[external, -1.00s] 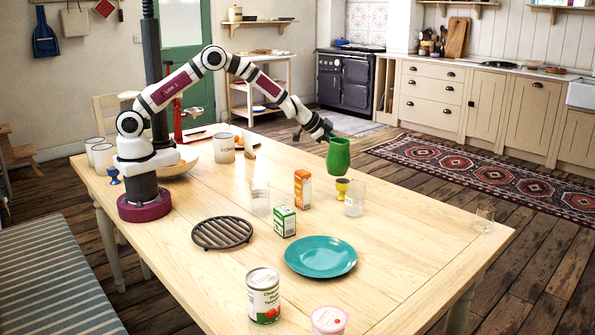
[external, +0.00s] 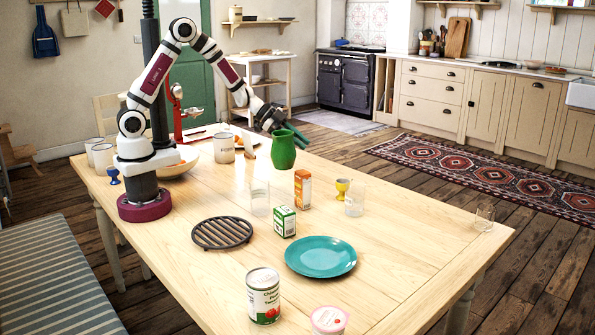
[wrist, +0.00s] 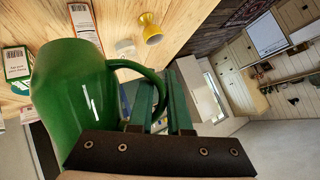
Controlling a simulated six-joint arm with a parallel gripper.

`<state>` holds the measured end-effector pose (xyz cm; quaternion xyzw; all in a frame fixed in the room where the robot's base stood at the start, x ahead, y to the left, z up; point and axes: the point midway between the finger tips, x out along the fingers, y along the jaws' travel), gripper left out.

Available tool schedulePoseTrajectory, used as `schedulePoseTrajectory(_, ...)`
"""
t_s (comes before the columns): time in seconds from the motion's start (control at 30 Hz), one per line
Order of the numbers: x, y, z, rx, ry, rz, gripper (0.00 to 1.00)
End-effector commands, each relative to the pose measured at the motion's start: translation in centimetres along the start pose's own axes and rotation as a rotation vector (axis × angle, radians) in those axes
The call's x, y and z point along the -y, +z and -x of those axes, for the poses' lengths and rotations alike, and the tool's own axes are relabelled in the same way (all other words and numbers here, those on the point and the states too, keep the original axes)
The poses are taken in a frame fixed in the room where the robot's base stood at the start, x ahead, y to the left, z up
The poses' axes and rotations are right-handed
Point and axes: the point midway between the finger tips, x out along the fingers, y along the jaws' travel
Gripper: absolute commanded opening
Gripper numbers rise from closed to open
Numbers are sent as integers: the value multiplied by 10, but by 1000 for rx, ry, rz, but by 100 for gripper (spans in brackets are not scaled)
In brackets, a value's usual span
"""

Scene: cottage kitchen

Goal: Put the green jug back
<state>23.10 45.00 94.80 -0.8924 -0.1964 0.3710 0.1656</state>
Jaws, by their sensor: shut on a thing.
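The green jug (external: 283,151) is held up in the air above the table (external: 400,235), roughly upright in the external view. My gripper (external: 272,120) is above it and shut on it. In the wrist view the jug (wrist: 85,105) fills the left side, and its handle (wrist: 150,80) passes at the fingers of my gripper (wrist: 160,105). The exact contact of the fingers on the handle is partly hidden.
Below and near the jug stand a clear glass (external: 260,199), an orange carton (external: 302,189), a green carton (external: 284,221), a yellow egg cup (external: 342,189) and another glass (external: 355,199). A teal plate (external: 320,257) and a black trivet (external: 221,233) lie nearer the front.

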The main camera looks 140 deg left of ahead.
Motion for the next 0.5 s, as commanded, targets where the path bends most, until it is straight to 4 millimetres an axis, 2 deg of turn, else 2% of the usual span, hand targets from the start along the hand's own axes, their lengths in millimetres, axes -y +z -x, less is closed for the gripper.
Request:
schedulePoseTrajectory(0.13, -2, 12, 3, 8, 13, 5, 0)
schedulePoseTrajectory(0.27, 3, 28, 0, 10, 15, 8, 0)
schedulePoseTrajectory(0.5, 28, 78, -12, 11, 15, 9, 0)
